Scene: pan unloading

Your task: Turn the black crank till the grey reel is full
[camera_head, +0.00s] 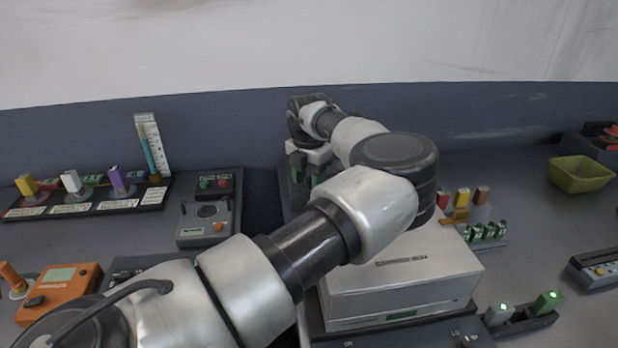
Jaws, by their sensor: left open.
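My left arm reaches in from the lower left, and my left gripper (306,174) is at the far middle, fingers down and open. It hangs over the far part of a dark panel behind the silver box (400,285). My arm covers much of this area, so I cannot tell what lies between or under the fingers. I cannot make out a black crank or a grey reel; they may be hidden by my arm. My right gripper does not show.
At left stand a rack of coloured plugs (85,205), a grey device with an orange button (206,222) and an orange meter (62,285). At right are a green bin (581,174), lit green switches (522,314) and a dark control box (598,268). The right counter has free room.

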